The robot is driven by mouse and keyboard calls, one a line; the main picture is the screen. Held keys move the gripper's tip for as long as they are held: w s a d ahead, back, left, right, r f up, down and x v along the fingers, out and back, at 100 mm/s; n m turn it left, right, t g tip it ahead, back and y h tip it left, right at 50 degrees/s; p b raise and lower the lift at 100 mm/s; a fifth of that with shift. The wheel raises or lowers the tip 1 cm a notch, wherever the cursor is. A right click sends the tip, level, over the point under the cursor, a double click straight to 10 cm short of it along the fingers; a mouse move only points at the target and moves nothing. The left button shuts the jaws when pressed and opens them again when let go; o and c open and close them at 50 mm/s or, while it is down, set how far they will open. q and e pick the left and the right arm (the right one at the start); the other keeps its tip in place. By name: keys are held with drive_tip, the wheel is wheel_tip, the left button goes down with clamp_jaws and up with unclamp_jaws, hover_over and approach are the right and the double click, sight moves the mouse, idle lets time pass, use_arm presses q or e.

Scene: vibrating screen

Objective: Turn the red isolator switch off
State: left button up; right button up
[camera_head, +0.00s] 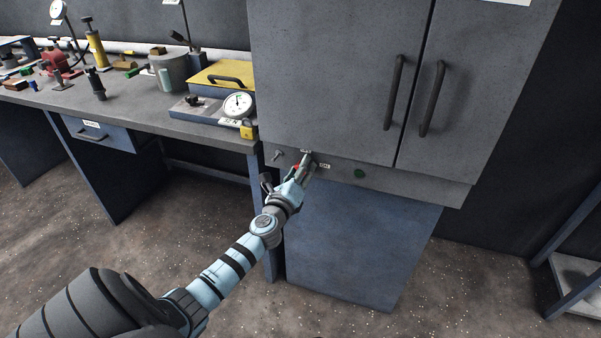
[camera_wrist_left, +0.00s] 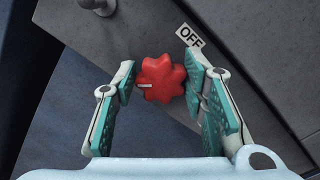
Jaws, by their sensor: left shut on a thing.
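The red isolator switch (camera_wrist_left: 163,78) is a lobed knob on the grey panel, with a white mark on its left side in the left wrist view. A little of its red shows in the head view (camera_head: 296,167). My left gripper (camera_wrist_left: 160,80) has one finger on each side of the knob and is shut on it; its fingers hide part of the knob in the head view. An OFF label (camera_wrist_left: 189,35) sits above and right of the knob in the wrist view. An ON label (camera_head: 324,166) shows right of the gripper in the head view. My right gripper is not in view.
Grey cabinet doors (camera_head: 335,70) with dark handles rise above. A workbench (camera_head: 150,118) with tools, a gauge (camera_head: 238,104) and a yellow padlock (camera_head: 249,130) stands left. The floor in front is clear.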

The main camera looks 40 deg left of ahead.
use_arm(q)
drive_tip(key=shift+f+n+b, duration=0.15)
drive_tip(key=shift+n+b, duration=1.55)
drive_tip(key=shift+n, duration=3.1)
drive_tip(key=o, duration=1.1)
drive_tip(key=shift+s, duration=0.1)
drive_tip(key=v, duration=1.2)
